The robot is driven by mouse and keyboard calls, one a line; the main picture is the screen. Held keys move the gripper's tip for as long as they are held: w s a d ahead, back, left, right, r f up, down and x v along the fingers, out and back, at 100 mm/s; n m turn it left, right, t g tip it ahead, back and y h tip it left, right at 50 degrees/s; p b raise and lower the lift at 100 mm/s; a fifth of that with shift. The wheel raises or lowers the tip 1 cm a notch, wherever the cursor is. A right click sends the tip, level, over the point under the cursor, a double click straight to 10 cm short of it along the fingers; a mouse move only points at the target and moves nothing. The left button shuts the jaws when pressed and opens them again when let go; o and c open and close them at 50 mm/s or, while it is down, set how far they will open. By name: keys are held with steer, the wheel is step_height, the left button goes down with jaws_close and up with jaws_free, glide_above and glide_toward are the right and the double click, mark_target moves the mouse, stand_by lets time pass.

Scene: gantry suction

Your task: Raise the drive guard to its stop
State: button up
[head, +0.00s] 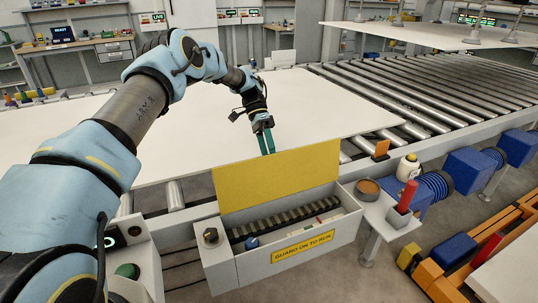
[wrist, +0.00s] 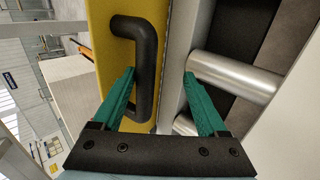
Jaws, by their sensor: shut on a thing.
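The drive guard (head: 280,178) is a yellow panel standing up along the back edge of a grey open-topped box (head: 215,262). Its black handle (wrist: 148,75) shows on the yellow face in the wrist view. My gripper (head: 267,143) is at the guard's top edge in the head view. In the wrist view its green fingers (wrist: 160,85) lie on either side of the handle's bar, shut on the handle. The handle is hidden behind the guard in the head view. Below the guard, a dark toothed drive strip (head: 285,218) shows inside the box.
A large white panel (head: 205,125) lies over the roller conveyor (head: 420,95) behind the guard. A side shelf (head: 385,212) right of the box holds a brown round pot (head: 368,187) and a red-handled item (head: 406,195). A black knob (head: 210,236) is on the box's left end.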

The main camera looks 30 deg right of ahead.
steer(key=shift+w, duration=0.2)
steer(key=b+v, duration=0.2)
steer(key=v, duration=0.5)
steer(key=shift+r+b, duration=0.2)
steer(key=shift+b, duration=0.2)
steer(key=shift+s, duration=0.1)
